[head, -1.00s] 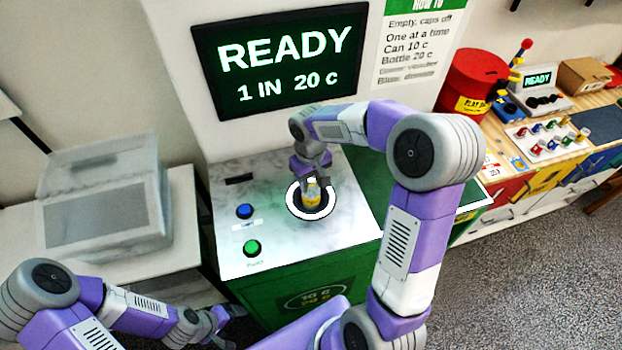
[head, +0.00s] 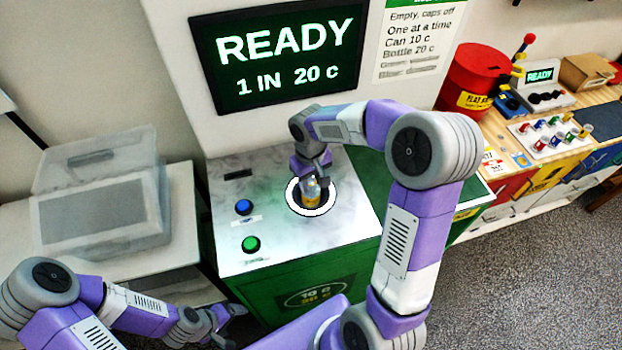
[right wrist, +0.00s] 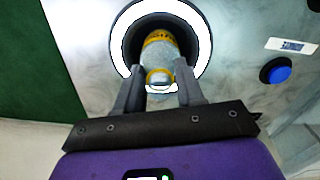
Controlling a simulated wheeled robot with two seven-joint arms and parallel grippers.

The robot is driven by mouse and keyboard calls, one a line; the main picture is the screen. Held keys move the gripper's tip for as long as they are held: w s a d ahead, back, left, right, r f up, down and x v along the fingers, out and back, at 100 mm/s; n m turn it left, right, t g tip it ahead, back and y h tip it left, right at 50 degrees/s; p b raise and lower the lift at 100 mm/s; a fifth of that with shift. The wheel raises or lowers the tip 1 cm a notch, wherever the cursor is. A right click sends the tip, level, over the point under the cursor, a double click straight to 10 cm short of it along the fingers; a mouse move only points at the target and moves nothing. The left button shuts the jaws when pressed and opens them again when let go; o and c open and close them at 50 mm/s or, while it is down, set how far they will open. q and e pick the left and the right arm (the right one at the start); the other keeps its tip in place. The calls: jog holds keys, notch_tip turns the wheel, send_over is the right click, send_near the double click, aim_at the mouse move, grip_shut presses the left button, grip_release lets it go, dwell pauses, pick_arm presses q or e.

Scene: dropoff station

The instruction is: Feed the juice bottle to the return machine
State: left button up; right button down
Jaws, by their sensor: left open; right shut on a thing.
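The juice bottle (head: 310,192) is clear with a yellow-orange label and stands in the mouth of the return machine's white-ringed round opening (head: 293,202). My right gripper (head: 314,176) is shut on it at the opening. In the right wrist view the bottle (right wrist: 160,52) lies between the two fingers (right wrist: 160,88), its far end inside the dark hole. The return machine (head: 345,233) has a marble top and a screen (head: 283,58) reading "READY, 1 IN, 20 c". My left gripper (head: 232,328) is open and empty, low in front of the machine's left side.
A blue button (head: 243,207) and a green button (head: 250,244) sit left of the opening; a dark slot (head: 238,174) is behind them. A clear lidded bin (head: 100,205) stands on a side table at left. A red drum (head: 472,78) and a workbench are at right.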

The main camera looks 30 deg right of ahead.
jog(key=c, duration=0.6)
grip_release()
jog(key=shift+o, duration=0.2)
jog(key=o, duration=0.4)
jog(key=shift+c, duration=0.2)
jog(key=shift+r, duration=0.15)
notch_tip(320, 180, up, 7)
jog(key=p, duration=0.6)
